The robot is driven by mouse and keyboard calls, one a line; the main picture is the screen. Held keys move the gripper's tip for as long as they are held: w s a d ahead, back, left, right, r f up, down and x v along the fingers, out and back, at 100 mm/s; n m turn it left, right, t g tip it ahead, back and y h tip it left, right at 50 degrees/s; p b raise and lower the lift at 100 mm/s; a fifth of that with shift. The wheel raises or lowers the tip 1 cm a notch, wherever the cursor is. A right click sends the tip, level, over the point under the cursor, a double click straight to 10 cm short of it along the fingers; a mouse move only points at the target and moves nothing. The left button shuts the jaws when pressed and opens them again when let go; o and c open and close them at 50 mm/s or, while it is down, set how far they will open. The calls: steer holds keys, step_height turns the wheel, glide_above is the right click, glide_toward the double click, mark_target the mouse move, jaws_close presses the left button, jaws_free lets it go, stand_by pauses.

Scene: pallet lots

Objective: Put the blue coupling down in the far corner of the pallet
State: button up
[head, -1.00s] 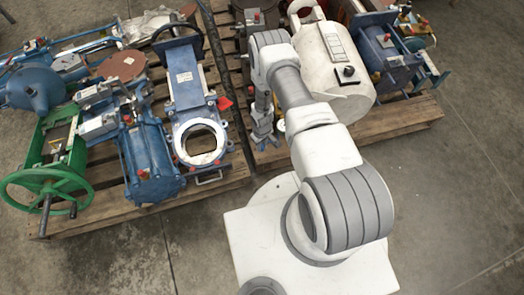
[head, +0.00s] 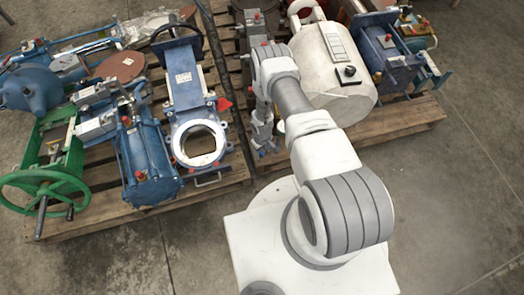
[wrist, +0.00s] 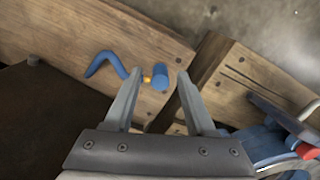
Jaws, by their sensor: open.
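A small blue piece, seemingly the coupling, lies on the pallet (wrist: 60,35) boards in the wrist view. It shows as a short blue cylinder (wrist: 160,77) with an orange bit beside it and a bent blue arm to its left. Whether these are one part I cannot tell. My gripper (wrist: 161,73) is open and empty, its fingertips on either side of the cylinder in the picture; the height gap is unclear. In the head view my gripper (head: 263,138) is low over the right pallet's front left part, and the small blue piece cannot be made out there.
In the head view a white cylindrical tank (head: 335,70) stands right of my gripper and a blue gate valve (head: 186,85) left of it. Blue machinery (head: 385,55) fills the right pallet's far right. Bare boards (head: 405,112) show along the front edge.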

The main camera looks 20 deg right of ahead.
steer(key=w+d+r+m+t+p, duration=0.15)
steer(key=w+r, duration=0.25)
steer(key=r, duration=1.1)
steer(key=w+a+r+n+p, duration=0.1)
steer(key=w+r+p, duration=0.3)
steer(key=r, duration=1.2)
step_height(320, 180, up, 37)
steer(key=m+t, duration=0.2)
steer(key=m, duration=0.1)
glide_above(262, 152)
steer(key=d, duration=0.1)
steer(key=s+r+t, duration=0.1)
steer(key=s+r, duration=0.3)
steer(key=s, duration=0.5)
steer(key=s+a+r+m+t, duration=0.1)
steer(key=s+r, duration=0.3)
steer(key=s, duration=0.5)
steer(key=shift+b, duration=0.4)
steer(key=shift+r, duration=0.15)
